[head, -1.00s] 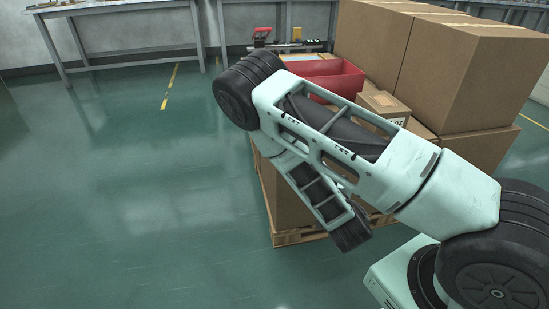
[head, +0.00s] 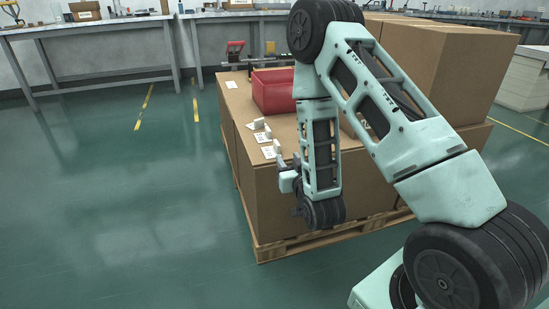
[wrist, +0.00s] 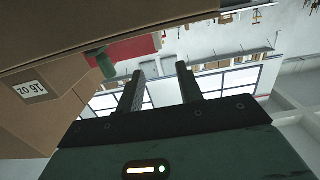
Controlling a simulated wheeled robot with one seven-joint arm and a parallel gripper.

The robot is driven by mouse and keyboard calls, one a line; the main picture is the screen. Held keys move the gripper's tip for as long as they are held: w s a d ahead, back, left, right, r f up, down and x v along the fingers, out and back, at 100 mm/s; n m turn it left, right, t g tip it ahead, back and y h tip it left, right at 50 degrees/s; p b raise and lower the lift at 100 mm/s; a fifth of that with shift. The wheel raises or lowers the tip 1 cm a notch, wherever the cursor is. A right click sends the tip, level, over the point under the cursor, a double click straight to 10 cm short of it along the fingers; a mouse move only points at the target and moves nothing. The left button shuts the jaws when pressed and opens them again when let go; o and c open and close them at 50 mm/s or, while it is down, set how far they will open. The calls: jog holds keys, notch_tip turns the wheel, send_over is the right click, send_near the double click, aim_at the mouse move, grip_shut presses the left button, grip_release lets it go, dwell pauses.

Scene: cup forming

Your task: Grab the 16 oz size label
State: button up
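A white label reading 16 OZ (wrist: 31,88) shows upside down on a cardboard box at the left of the wrist view. In the head view, white cards with small white blocks (head: 267,152) lie on the near left part of the boxes' top; their print is too small to read. Another white card (head: 231,84) lies farther back. My gripper (wrist: 160,69) is open, with nothing between its fingers in the wrist view. In the head view my arm's lower end hangs by the front edge of the boxes, near the cards, and the fingers are not clear.
A red bin (head: 273,92) sits on the stacked boxes behind the cards. Large cardboard boxes (head: 440,70) stand at the back right. The pallet (head: 275,250) is below. Green floor to the left is clear, and a workbench (head: 90,30) stands behind.

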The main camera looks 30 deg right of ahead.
aim_at(279, 146)
jog(key=b+x, duration=0.3)
jog(key=x, duration=0.3)
jog(key=shift+w, duration=0.15)
jog(key=x, duration=0.1)
jog(key=b+x, duration=0.1)
jog(key=x, duration=0.1)
jog(key=b+x, duration=0.1)
jog(key=shift+w+d+f, duration=0.25)
jog(key=shift+f, duration=0.1)
jog(key=shift+w+d, duration=0.1)
jog(key=shift+w, duration=0.35)
jog(key=shift+r, duration=0.1)
grip_shut()
